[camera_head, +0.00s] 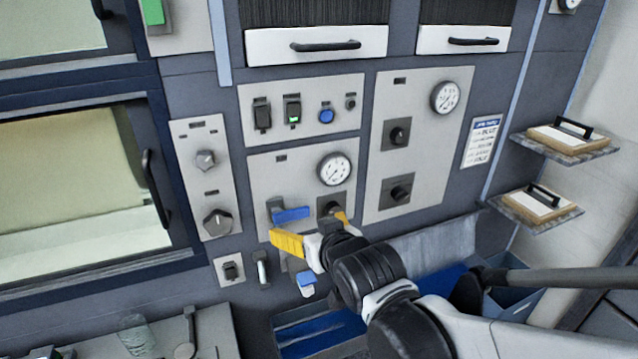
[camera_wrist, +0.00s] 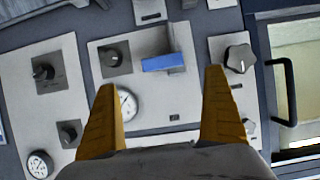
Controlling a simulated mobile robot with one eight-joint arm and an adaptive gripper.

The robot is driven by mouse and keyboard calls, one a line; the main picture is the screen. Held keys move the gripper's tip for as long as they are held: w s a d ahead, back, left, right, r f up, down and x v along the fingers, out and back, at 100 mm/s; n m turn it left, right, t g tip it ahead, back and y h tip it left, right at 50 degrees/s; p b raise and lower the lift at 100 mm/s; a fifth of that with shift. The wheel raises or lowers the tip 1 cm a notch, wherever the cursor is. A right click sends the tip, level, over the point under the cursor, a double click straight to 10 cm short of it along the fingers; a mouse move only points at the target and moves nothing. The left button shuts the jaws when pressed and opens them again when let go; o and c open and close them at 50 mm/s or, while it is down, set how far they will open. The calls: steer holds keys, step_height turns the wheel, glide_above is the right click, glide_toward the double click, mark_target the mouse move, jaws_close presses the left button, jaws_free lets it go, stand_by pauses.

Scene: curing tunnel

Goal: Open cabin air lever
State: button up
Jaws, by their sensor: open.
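A lever with a blue handle (camera_head: 291,215) is mounted on the lower middle panel (camera_head: 262,176); the handle lies roughly horizontal, pointing right from its grey mount. I cannot read a label naming it as the cabin air lever. In the wrist view, which is turned over, the blue handle (camera_wrist: 163,64) lies between and beyond my fingertips. My gripper (camera_head: 314,228) has yellow fingers and is open and empty, just below and in front of the handle. Its fingers (camera_wrist: 162,82) spread on either side of the handle, apparently without touching it. My gripper partly hides the dark knob (camera_head: 330,204) right of the lever.
A gauge (camera_head: 333,169) sits above the lever. Switches and a blue button (camera_head: 326,116) are on the panel above. A knob panel (camera_head: 205,180) and a windowed door with a dark handle (camera_head: 155,188) are left. Blue bins (camera_head: 320,332) stand below. Two shelves (camera_head: 548,208) project at right.

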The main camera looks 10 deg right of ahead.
mark_target(291, 211)
steer(key=shift+t, duration=0.3)
steer(key=b+x, duration=0.1)
steer(key=x, duration=0.6)
steer(key=b+x, duration=0.1)
steer(key=x, duration=0.3)
steer(key=shift+w+a+r+b, duration=0.25)
steer(key=shift+a+r+b, duration=0.05)
steer(key=shift+a+b, duration=0.1)
steer(key=c, duration=1.4)
